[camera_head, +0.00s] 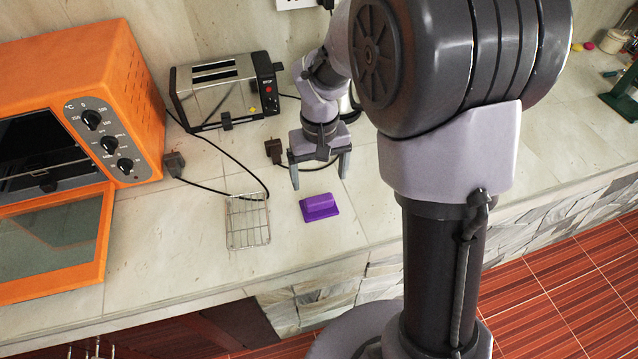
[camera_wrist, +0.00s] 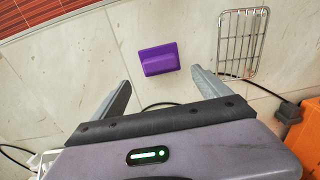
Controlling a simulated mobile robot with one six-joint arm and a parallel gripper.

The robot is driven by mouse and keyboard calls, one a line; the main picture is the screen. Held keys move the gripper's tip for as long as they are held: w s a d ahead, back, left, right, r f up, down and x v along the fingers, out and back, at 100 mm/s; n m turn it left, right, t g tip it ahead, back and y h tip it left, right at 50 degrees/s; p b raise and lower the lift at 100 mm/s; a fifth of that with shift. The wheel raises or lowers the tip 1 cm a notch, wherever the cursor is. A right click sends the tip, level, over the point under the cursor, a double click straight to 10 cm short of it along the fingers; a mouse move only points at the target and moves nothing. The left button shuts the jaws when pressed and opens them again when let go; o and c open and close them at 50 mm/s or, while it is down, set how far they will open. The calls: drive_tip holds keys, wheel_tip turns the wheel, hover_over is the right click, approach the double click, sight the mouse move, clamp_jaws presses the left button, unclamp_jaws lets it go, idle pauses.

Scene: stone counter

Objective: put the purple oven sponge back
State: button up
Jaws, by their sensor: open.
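The purple sponge (camera_head: 319,207) lies on the stone counter, just right of a small wire rack (camera_head: 247,222). My gripper (camera_head: 319,181) is open and empty, pointing down above the counter on the far side of the sponge. In the wrist view, the sponge (camera_wrist: 158,59) is beyond the gap between the two fingers (camera_wrist: 161,81), with nothing between them and it. The wire rack (camera_wrist: 243,42) is empty and sits to the right there.
An orange oven (camera_head: 140,90) with its door lowered stands at the left. A chrome toaster (camera_head: 222,93) is behind, with black cords and plugs (camera_head: 174,164) on the counter. The counter's front edge lies beyond the sponge from my gripper. Bare counter surrounds the sponge.

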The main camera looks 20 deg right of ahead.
drive_tip(key=s+a+r+m+t+y, duration=0.1)
drive_tip(key=s+r, duration=0.3)
drive_tip(key=r, duration=0.3)
drive_tip(key=s+a+r+m+t, duration=0.1)
drive_tip(key=s+r+t, duration=0.1)
drive_tip(key=s+r, duration=0.3)
drive_tip(key=s+a+r+m+t+y, duration=0.1)
drive_tip(key=s+r, duration=0.3)
drive_tip(key=s, duration=0.6)
drive_tip(key=shift+a+r+m+t, duration=0.15)
drive_tip(key=shift+a+m+t, duration=0.35)
drive_tip(key=shift+m+t, duration=0.3)
drive_tip(key=shift+f+b, duration=0.6)
drive_tip(key=shift+f, duration=0.15)
